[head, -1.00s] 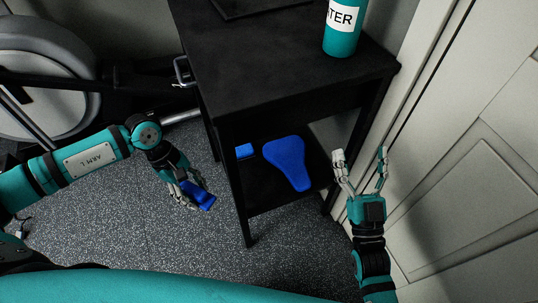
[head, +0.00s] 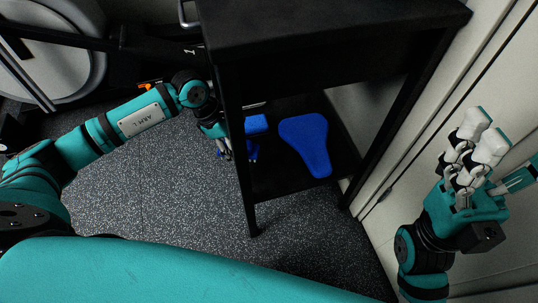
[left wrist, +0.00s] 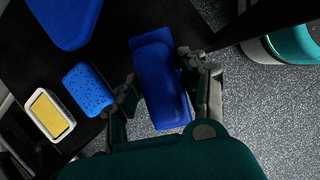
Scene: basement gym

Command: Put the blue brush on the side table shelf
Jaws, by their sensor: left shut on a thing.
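The side table (head: 330,35) is black, with a low shelf (head: 275,183) under its top. My left gripper (head: 224,149) is at the shelf's left side, partly hidden by a table leg. It is shut on the blue brush (left wrist: 162,85), which lies between its fingers in the left wrist view. In the head view a bit of the brush (head: 253,152) shows past the leg. In the left wrist view the brush is over the shelf's edge, with floor beyond; I cannot tell whether it touches the shelf. My right gripper (head: 481,134) is open and empty at the right.
A blue saddle-shaped thing (head: 305,145) and a blue sponge (head: 256,124) lie on the shelf. The left wrist view also shows a white dish with a yellow block (left wrist: 50,115). The shelf front is bare. A pale panelled door is at the right.

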